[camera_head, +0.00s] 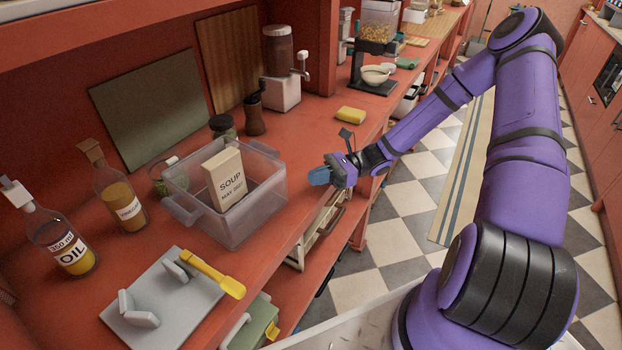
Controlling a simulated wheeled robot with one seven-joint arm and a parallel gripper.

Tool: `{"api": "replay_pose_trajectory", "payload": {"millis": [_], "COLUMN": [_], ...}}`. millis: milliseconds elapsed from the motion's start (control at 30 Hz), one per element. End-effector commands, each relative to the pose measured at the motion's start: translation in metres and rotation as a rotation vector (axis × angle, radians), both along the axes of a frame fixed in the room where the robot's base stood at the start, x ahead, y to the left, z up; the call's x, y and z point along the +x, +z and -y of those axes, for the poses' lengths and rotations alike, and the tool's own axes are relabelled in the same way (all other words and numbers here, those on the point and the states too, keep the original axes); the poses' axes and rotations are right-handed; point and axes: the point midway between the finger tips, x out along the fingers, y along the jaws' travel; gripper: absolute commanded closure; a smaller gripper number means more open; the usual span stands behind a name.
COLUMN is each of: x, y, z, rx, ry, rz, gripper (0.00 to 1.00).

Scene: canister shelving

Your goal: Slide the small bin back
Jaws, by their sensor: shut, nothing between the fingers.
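A small clear plastic bin (255,217) stands on the red counter, close to its front edge. The fingers are shut and empty. A gap shows between the fingertips and the bin's wall.
An oil bottle (62,243) and a vinegar bottle (120,197) stand left of the bin. A jar (165,178) is close behind it. A grey board (160,308) with a yellow-handled tool lies in front. A yellow sponge (351,115) lies beyond my gripper.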

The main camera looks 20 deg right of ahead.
Motion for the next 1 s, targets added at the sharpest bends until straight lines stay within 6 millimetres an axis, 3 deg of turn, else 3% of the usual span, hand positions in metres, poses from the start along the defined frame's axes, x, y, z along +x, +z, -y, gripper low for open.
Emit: {"api": "replay_pose_trajectory", "payload": {"millis": [200,433,700,1000], "x": [0.000,0.000,0.000,-0.006], "y": [0.000,0.000,0.000,0.015], "z": [0.048,0.081,0.093,0.086], "rx": [-0.003,-0.002,-0.002,-0.102], "ry": [-0.004,-0.003,-0.001,0.072], "rz": [0.001,0.001,0.000,0.050], "gripper": [1.00,1.00,1.00,1.00]}}
